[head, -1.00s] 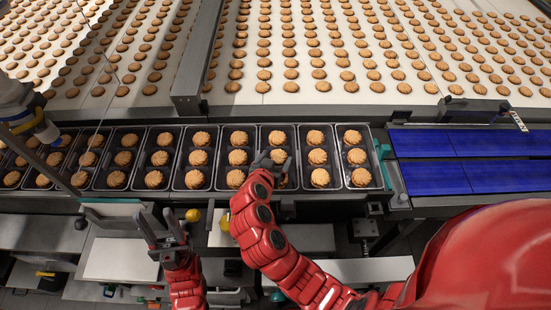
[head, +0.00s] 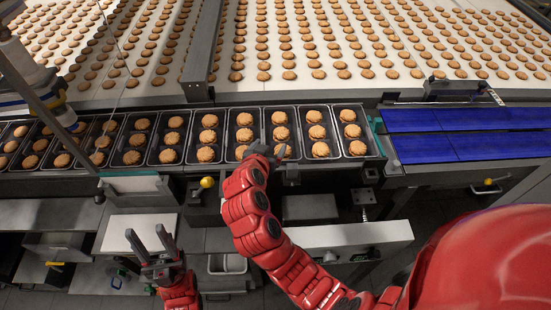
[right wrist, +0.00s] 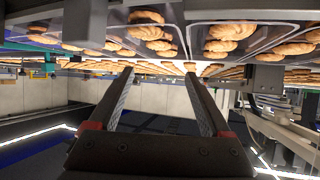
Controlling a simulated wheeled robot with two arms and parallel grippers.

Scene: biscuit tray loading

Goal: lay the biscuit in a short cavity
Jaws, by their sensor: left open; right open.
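Dark trays (head: 262,128) stand in a row, with round golden biscuits in their cavities. Trays and biscuits (right wrist: 231,32) appear above the fingers there. My left gripper (head: 150,240) is open and empty, well short of the trays.
A wide white belt (head: 150,92) full of biscuits lies behind the trays. Blue panels (head: 465,147) are at the right. A white board (head: 138,232), a yellow knob (head: 207,182) and a white beam (head: 345,236) are on the near side. A pole crosses the left.

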